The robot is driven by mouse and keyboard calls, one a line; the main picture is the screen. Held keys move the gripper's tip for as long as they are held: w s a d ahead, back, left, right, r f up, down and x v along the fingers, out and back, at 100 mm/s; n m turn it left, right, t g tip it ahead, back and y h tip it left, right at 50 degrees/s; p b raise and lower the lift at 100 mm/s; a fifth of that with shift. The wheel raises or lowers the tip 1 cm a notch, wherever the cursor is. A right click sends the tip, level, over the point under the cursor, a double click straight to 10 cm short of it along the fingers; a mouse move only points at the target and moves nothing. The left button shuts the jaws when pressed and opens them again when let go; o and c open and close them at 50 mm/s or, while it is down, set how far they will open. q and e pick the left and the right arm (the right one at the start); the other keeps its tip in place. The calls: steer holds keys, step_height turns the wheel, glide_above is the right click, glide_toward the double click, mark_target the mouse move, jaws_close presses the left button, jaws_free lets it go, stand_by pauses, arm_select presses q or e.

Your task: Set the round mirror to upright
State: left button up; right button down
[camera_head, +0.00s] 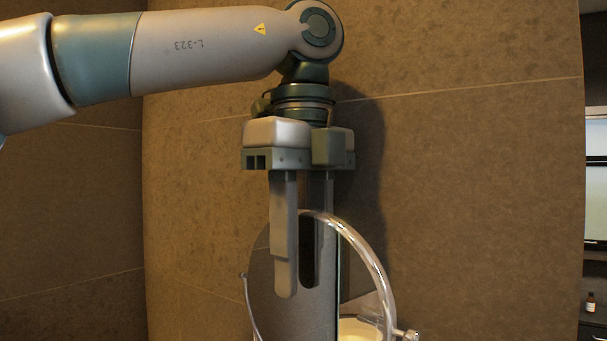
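The round mirror (262,300) is at the bottom middle of the head view, with a clear curved frame (376,268) and a small knob (408,335) at lower right. The mirror disc stands at an angle to its frame; its lower part is cut off by the picture edge. My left gripper (302,272) points down at the mirror's top, its fingers apart. The near finger is in front of the mirror face, with a dark reflection beside it. I cannot see contact. My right gripper is not in view.
A brown tiled wall (480,190) stands behind the mirror, with my arm's shadow on it. A pale yellowish object (358,328) shows partly through the frame. At the far right are shelves with a small bottle (590,302). Space right of the mirror looks clear.

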arm_select(q)
steer(key=shift+r, duration=0.1)
steer(key=shift+r, duration=0.7)
step_height(320, 180, up, 7)
steer(key=shift+d+r, duration=0.1)
steer(key=shift+r, duration=0.1)
step_height(320, 180, up, 8)
steer(key=p, duration=0.5)
steer(key=shift+r+p, duration=0.25)
steer(key=shift+p, duration=0.1)
steer(key=shift+f, duration=0.1)
